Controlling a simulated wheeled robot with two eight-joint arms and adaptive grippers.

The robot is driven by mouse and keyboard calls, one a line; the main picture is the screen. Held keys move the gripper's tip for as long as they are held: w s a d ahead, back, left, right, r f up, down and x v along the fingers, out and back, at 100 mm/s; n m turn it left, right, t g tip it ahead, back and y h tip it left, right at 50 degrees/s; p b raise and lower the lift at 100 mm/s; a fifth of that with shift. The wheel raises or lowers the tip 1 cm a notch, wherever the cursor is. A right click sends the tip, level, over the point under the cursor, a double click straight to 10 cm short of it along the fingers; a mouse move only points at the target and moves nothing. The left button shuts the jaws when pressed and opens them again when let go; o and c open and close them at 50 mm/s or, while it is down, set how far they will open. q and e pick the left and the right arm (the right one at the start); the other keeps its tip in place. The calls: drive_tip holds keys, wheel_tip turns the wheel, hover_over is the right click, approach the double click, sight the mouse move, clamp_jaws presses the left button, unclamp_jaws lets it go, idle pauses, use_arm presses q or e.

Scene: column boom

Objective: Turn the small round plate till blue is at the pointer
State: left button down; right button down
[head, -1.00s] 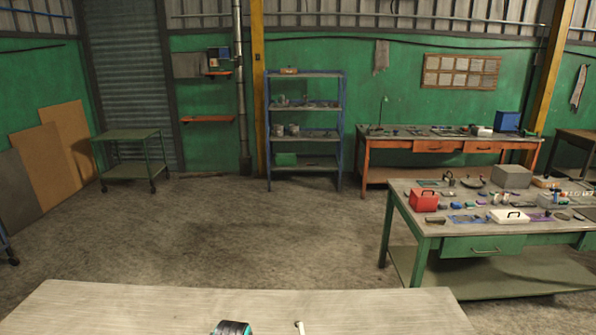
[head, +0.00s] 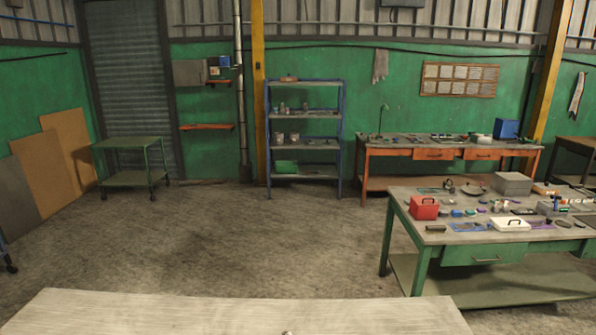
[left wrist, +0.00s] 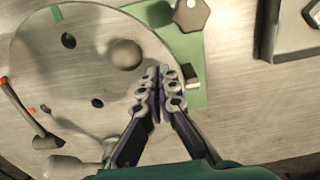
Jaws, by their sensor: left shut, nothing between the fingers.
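A pale round plate (left wrist: 85,75) fills the upper left of the left wrist view, with dark holes and a round brownish knob (left wrist: 125,53) on it. A green mark (left wrist: 57,13) and an orange-red mark (left wrist: 3,80) show near its rim; I see no blue mark. My left gripper (left wrist: 160,75) is shut and empty, its tips at the plate's right edge. The gripper covers part of the rim. My right gripper is not in view.
A grey tray (left wrist: 285,45) is at upper right. The near bench (head: 200,310) is mostly bare. A green bench (head: 420,240) with clutter stands right.

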use_arm(q)
drive_tip(key=shift+s+d, duration=0.3)
drive_tip(key=shift+s, duration=0.45)
drive_tip(key=shift+w, duration=0.2)
drive_tip(key=shift+w+a, duration=0.25)
wheel_tip(320, 180, up, 9)
drive_tip(key=p, duration=0.7)
